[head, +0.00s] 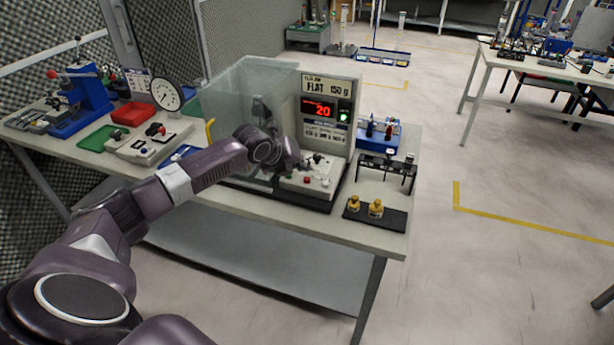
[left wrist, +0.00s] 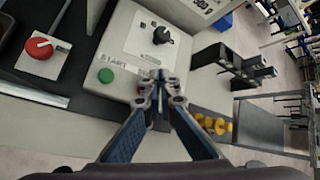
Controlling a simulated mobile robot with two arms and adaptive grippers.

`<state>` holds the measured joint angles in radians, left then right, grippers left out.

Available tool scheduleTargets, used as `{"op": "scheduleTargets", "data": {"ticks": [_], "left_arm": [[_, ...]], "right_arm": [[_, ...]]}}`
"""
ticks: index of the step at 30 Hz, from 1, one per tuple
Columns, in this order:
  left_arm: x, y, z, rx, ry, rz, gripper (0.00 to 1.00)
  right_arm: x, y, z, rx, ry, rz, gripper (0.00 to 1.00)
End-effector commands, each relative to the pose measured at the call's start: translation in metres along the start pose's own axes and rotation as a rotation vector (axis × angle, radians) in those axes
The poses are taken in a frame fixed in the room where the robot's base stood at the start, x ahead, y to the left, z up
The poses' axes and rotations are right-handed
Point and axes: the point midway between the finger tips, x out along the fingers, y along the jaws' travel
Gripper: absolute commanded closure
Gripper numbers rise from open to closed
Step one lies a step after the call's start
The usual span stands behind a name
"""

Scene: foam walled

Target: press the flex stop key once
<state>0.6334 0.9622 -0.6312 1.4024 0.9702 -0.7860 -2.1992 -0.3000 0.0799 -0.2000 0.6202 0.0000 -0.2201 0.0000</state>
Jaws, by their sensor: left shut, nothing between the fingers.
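The flex tester (head: 327,120) stands on the bench, with a lit red display reading 20 and a green light. Its sloped control panel (head: 318,187) lies in front. In the left wrist view the panel (left wrist: 130,45) carries a green button (left wrist: 106,75) marked START and a black knob (left wrist: 161,36). My left gripper (left wrist: 158,84) is shut and empty, its fingertips over the panel's lower edge to the right of the green button. My right gripper is not in view.
A red mushroom button (left wrist: 40,47) on a pale box is left of the panel. Brass weights (head: 376,208) stand on a black tray at the bench's right front, near a black rack (head: 388,168). A clear guard (head: 232,95) stands left of the display. A dial gauge (head: 166,95) is further left.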

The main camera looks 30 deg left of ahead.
Motion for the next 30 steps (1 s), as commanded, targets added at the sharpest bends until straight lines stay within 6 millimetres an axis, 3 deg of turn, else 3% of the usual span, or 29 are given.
{"op": "scheduleTargets", "data": {"ticks": [1,9,30], "left_arm": [[-0.008,-0.006,0.006,0.0,-0.001,0.0,1.0],[-0.025,-0.018,0.019,0.0,0.0,0.001,1.0],[-0.026,-0.019,0.019,0.0,0.0,0.0,1.0]], "right_arm": [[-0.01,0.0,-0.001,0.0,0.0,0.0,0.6],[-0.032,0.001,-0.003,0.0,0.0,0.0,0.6],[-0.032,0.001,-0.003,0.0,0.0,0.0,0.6]]}}
